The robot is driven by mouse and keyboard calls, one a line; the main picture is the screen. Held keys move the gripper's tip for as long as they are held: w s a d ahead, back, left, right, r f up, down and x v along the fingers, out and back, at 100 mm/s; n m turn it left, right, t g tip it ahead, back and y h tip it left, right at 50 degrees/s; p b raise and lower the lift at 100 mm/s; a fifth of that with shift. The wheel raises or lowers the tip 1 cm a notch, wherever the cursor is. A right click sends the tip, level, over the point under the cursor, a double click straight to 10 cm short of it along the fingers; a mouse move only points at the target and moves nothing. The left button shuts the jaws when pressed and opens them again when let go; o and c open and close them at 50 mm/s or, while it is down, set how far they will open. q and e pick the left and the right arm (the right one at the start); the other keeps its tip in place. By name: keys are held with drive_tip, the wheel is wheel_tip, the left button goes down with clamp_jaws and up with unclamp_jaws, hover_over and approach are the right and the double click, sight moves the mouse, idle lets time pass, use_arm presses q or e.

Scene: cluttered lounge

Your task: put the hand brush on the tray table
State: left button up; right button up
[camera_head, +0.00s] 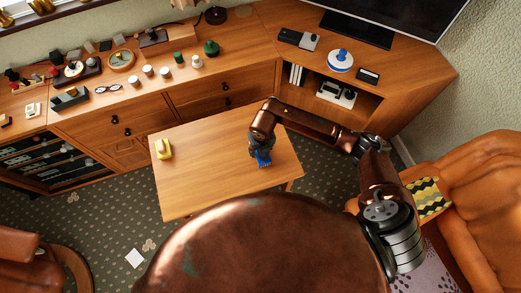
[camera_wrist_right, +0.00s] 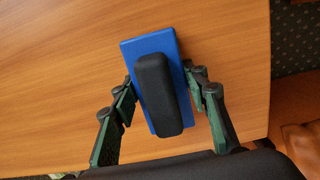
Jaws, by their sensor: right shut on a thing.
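The hand brush, a blue block with a black grip, shows in the head view (camera_head: 263,159) and in the right wrist view (camera_wrist_right: 160,95). My right gripper (camera_head: 258,148) points down over the right half of the tray table (camera_head: 205,175), a light wooden top. It is shut on the brush; in the wrist view its fingers (camera_wrist_right: 160,78) lie on both sides of it. The brush is over the table top; I cannot tell whether it touches the wood. My left gripper is not in view.
A yellow object (camera_head: 163,149) stands at the table's left end. The middle of the table top is bare. Behind it is a long wooden cabinet (camera_head: 225,75) with many small objects on it. An orange armchair (camera_head: 480,185) is at the right.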

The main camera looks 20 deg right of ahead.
drive_tip(key=o, duration=1.2)
drive_tip(key=r, duration=0.3)
drive_tip(key=r+p, duration=0.1)
drive_tip(key=r, duration=0.3)
drive_tip(key=s+r+p, duration=0.1)
drive_tip(key=r, duration=0.3)
drive_tip(key=shift+r, duration=0.1)
drive_tip(key=shift+s+r, duration=0.1)
drive_tip(key=shift+r, duration=0.4)
drive_tip(key=shift+a, duration=0.1)
